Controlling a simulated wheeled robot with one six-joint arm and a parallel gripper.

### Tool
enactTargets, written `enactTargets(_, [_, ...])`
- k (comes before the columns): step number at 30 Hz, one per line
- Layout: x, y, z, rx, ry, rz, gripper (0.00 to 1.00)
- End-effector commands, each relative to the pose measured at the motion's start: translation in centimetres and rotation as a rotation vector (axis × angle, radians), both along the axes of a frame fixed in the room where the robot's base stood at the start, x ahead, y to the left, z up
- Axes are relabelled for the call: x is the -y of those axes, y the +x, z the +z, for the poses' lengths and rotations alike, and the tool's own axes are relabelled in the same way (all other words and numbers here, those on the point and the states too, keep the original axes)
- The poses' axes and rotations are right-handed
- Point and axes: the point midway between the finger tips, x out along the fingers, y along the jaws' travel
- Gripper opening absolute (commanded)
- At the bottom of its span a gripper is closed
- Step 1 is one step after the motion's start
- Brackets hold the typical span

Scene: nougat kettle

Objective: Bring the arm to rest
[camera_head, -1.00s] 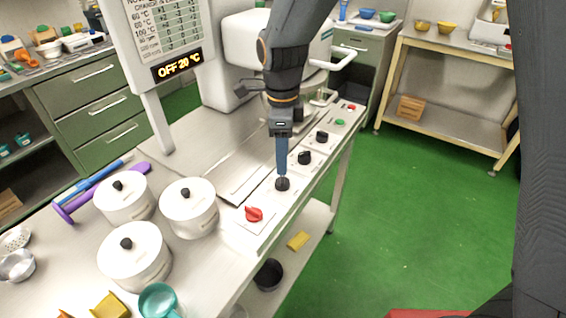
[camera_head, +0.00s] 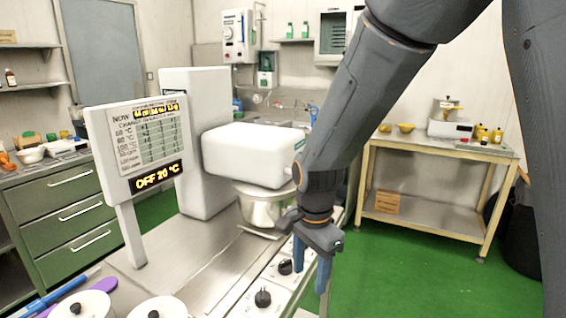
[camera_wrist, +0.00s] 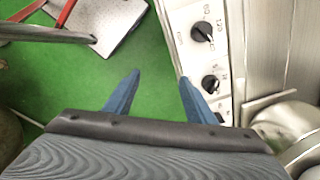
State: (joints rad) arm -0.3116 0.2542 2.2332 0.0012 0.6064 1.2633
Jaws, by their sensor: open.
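My gripper (camera_head: 311,272) hangs at the end of my bent arm, at the right edge of the control panel (camera_head: 243,305). Its two blue fingers point down, apart, with nothing between them. In the wrist view the fingers (camera_wrist: 158,78) show green floor between them, and the right fingertip is close to the panel's edge in the picture. Black knobs stand on the panel, one nearer the gripper (camera_head: 285,267) and one nearer the camera (camera_head: 263,298). The wrist view also shows knobs (camera_wrist: 202,32) beside the fingers.
The white kettle machine (camera_head: 250,155) with its steel bowl (camera_head: 262,208) stands left of my gripper. A sign board (camera_head: 140,145) reads OFF 20 °C. A wooden-topped table (camera_head: 435,150) stands at the back right. Green floor (camera_head: 400,270) lies clear to the right of the panel.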

Motion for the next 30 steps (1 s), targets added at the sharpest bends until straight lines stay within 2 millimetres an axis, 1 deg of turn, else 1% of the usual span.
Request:
enactTargets(1, [1.5,-0.5,-0.2,0.007,-0.003,0.062,0.50])
enactTargets(6, [5.7,-2.3,-0.6,0.034,-0.019,0.325,0.50])
enactTargets(12, [10.0,-4.9,-1.2,0.062,-0.050,0.630,0.50])
enactTargets(15, [11.6,-6.2,-1.6,0.072,-0.068,0.760,0.50])
enactTargets(18, [12.7,-7.1,-1.8,0.077,-0.080,0.856,0.50])
enactTargets(21, [13.3,-7.7,-2.0,0.081,-0.090,0.918,0.50])
enactTargets(24, [13.6,-8.0,-2.0,0.082,-0.094,0.944,0.50])
enactTargets(30, [13.6,-8.0,-2.0,0.083,-0.094,0.950,0.50])
